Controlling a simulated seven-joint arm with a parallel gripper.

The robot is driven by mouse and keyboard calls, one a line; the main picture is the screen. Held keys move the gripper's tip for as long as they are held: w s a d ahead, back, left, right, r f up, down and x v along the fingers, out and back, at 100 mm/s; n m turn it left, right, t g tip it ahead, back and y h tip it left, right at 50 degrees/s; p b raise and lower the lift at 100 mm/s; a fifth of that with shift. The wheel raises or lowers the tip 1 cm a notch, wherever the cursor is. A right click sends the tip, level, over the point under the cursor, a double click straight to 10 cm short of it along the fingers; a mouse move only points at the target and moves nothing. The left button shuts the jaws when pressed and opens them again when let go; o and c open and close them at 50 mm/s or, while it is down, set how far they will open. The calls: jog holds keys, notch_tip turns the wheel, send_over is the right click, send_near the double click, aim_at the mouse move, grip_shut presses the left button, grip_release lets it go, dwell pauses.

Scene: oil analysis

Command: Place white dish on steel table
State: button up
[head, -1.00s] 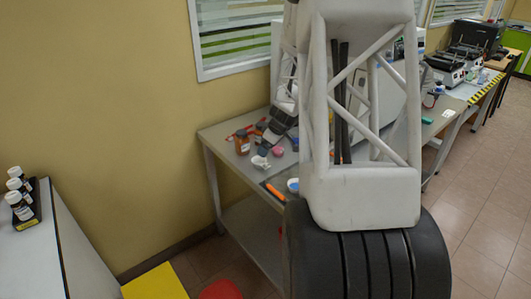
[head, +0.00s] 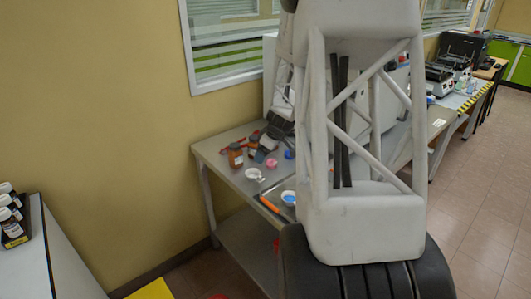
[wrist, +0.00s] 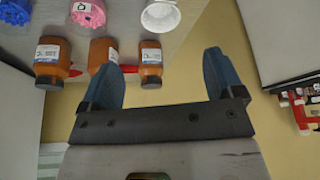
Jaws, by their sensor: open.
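A small white dish (head: 254,174) rests on the grey steel table (head: 212,150), near its front edge. It also shows at the top of the wrist view (wrist: 160,14), partly cut off by the frame edge. My gripper (head: 261,154) is over the table just behind the dish in the head view. In the wrist view my gripper (wrist: 161,54) has its two blue fingers wide apart with nothing between them. The dish lies beyond the fingertips, apart from them.
Brown bottles (head: 235,154) stand close to the gripper; several show in the wrist view (wrist: 52,60). Pink (head: 271,163) and blue (head: 289,154) items, an orange-handled tool (head: 269,203) and a white-and-blue dish (head: 289,197) are nearby. A white side table (head: 50,255) stands left.

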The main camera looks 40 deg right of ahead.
jog(key=s+a+r+m, duration=0.1)
jog(key=s+a+r, duration=0.3)
jog(key=a, duration=0.5)
jog(key=s+a+r+g, duration=0.1)
jog(key=s+a+r, duration=0.2)
jog(key=a+r, duration=0.35)
jog(key=s+a+r+m, duration=0.1)
jog(key=s+a+r, duration=0.2)
jog(key=a, duration=0.7)
jog(key=s+a+r+m+h, duration=0.1)
jog(key=s+a, duration=0.6)
jog(key=s, duration=0.3)
jog(key=s+a+r+m+h, duration=0.1)
jog(key=s+a+r, duration=0.1)
jog(key=s+a, duration=0.5)
jog(key=s, duration=0.4)
jog(key=shift+a+r+m, duration=0.15)
jog(key=shift+r+m, duration=0.05)
jog(key=shift+m, duration=0.1)
